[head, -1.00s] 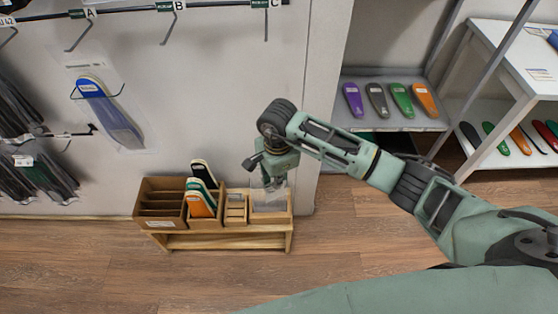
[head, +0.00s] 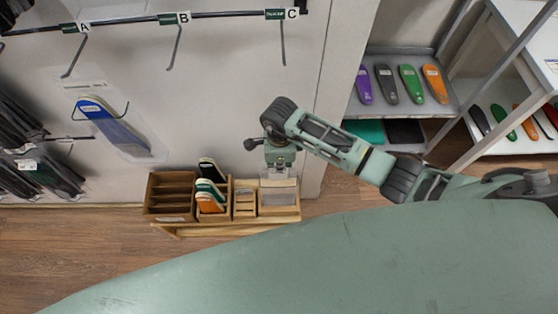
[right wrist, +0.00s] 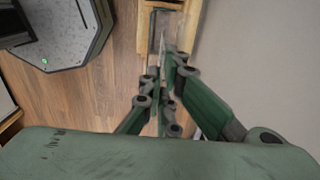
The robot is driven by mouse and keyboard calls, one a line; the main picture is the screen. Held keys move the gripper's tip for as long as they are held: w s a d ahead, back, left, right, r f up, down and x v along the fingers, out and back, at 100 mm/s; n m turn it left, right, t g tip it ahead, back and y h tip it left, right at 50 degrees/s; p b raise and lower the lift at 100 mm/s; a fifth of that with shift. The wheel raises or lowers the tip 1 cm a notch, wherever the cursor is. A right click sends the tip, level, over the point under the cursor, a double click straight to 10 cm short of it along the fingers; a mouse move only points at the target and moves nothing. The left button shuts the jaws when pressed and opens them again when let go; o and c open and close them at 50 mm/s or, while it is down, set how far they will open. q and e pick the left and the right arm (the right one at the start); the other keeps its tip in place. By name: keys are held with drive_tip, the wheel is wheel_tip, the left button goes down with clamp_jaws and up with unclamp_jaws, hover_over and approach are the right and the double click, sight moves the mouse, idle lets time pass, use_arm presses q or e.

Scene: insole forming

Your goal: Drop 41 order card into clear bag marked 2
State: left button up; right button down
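My right gripper (head: 278,168) hangs just above the right-hand compartment of the wooden bench organiser (head: 279,211). In the right wrist view its fingers (right wrist: 164,72) are close together and point at the wooden bench; a thin pale edge shows by the tips, but I cannot tell whether it is gripped. Something clear and pale shows under the gripper in the head view, too small to name. No order card numbered 41 and no bag marked 2 can be read. My left gripper is out of view.
A bin (head: 210,198) of upright insoles and an empty-looking slotted bin (head: 170,198) stand left of the gripper. A clear pack with a blue insole (head: 112,125) hangs on the wall below hooks A, B and C. Coloured insoles (head: 409,82) lie on shelves at right.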

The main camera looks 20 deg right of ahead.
sight(280, 178)
drive_tip(key=shift+f+b, duration=4.1)
drive_tip(key=shift+f, duration=0.75)
drive_tip(key=c, duration=2.5)
unclamp_jaws()
drive_tip(key=o, duration=0.6)
drive_tip(key=shift+o, duration=0.2)
drive_tip(key=shift+r, duration=0.1)
wheel_tip(280, 178, up, 12)
drive_tip(key=shift+f, duration=0.1)
